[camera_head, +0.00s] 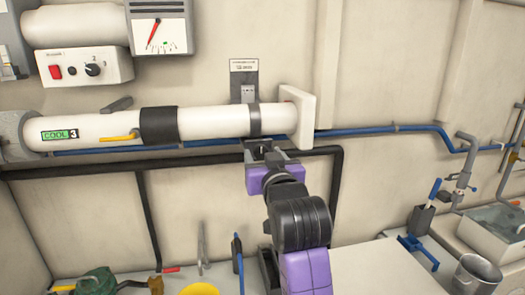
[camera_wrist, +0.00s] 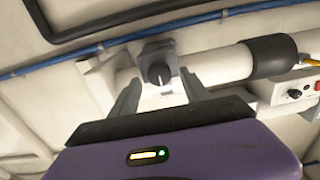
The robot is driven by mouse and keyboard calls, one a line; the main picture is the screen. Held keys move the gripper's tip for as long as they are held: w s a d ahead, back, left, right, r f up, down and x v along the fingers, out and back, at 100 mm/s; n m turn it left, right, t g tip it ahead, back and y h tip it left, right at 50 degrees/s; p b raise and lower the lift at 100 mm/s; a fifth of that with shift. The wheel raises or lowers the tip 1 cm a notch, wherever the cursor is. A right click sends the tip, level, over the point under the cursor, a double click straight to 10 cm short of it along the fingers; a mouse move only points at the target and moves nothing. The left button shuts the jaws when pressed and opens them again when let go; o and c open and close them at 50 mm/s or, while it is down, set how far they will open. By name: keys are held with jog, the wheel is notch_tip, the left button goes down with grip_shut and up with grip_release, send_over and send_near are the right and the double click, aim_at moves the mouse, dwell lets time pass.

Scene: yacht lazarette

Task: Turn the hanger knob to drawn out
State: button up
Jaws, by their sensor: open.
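The hanger knob (camera_wrist: 158,73) is a small dark round knob with a raised grip bar. It sits on a dark grey block on the hanger band around a white pipe (camera_wrist: 215,43). In the head view the hanger band (camera_head: 254,119) is a dark ring near the pipe's right end; I cannot make out the knob there, behind my gripper. My gripper (camera_wrist: 157,90) is open, one finger on each side of the knob in the wrist view. Whether the fingers touch it I cannot tell. In the head view my gripper (camera_head: 262,150) is just below the band.
A blue hose (camera_head: 395,127) and a black pipe (camera_head: 100,165) run along the wall near my gripper. A yellow-handled lever (camera_head: 120,138) is on the white pipe. A control box (camera_head: 85,68) and gauge (camera_head: 160,35) are upper left. A sink (camera_head: 495,225) is right.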

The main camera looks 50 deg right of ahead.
jog(key=shift+w+d, duration=0.35)
jog(key=shift+w, duration=0.15)
grip_shut()
